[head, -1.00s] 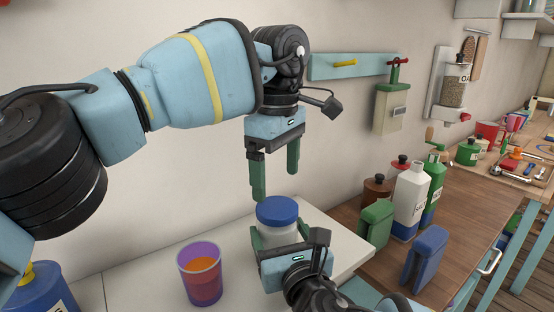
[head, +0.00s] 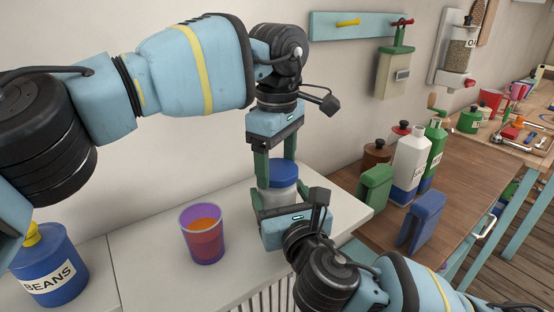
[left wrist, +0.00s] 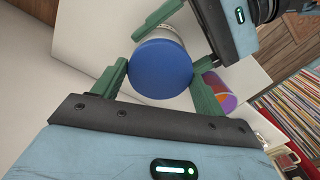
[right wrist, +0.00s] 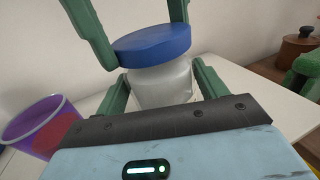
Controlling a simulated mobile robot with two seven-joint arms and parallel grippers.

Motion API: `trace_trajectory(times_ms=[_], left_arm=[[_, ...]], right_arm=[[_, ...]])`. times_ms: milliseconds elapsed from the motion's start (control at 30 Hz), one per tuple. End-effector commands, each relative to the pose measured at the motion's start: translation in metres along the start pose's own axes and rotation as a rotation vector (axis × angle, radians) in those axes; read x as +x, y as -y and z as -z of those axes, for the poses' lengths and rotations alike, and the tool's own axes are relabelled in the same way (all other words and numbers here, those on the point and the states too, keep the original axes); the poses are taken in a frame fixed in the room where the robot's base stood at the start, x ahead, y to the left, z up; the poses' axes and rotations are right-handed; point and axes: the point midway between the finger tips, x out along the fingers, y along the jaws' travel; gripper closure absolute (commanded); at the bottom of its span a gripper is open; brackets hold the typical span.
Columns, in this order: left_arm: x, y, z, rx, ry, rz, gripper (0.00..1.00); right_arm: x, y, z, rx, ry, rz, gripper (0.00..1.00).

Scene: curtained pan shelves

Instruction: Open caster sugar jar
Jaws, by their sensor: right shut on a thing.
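The caster sugar jar has a clear body and a blue lid (head: 284,173); it stands on the white counter in the head view. The lid is on top in the left wrist view (left wrist: 161,68) and the right wrist view (right wrist: 152,45). My right gripper (right wrist: 158,80) is shut on the jar body (right wrist: 160,84), below the lid. My left gripper (head: 275,168) points down from above, its green fingers on either side of the lid. It is open, with the lid between the fingers; contact is hard to tell.
A purple cup with orange contents (head: 203,235) stands left of the jar. A blue beans canister (head: 50,270) is at the far left. Bottles (head: 409,160) and green and blue containers stand on the wooden counter at right. The white counter (head: 145,235) has free room at left.

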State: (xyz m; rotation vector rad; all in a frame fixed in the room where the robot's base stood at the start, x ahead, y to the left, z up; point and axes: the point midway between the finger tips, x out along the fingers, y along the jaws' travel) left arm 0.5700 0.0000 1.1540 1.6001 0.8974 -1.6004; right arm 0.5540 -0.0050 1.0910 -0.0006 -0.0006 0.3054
Motion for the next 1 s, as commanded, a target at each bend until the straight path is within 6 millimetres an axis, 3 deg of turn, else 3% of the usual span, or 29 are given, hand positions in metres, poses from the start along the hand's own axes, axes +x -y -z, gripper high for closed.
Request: trace_trajectory(times_ms=[33, 133, 367, 1000], left_arm=[[0.0001, -0.0001, -0.0001, 0.0, 0.0, 0.0, 0.43], [0.0001, -0.0001, -0.0002, 0.0, 0.0, 0.0, 0.56], [0.0002, 0.0, -0.0002, -0.104, 0.0, 0.0, 0.56], [-0.0009, 0.0003, -0.0004, -1.119, 0.001, 0.0, 0.56]], right_arm=[[-0.0001, 0.0001, 0.0015, -0.001, -0.003, 0.0, 0.92], [-0.0001, 0.0001, 0.0015, -0.001, -0.003, 0.0, 0.92], [-0.0001, 0.0001, 0.0015, -0.001, -0.003, 0.0, 0.92], [-0.0001, -0.0001, 0.0017, -0.002, -0.003, 0.0, 0.92]])
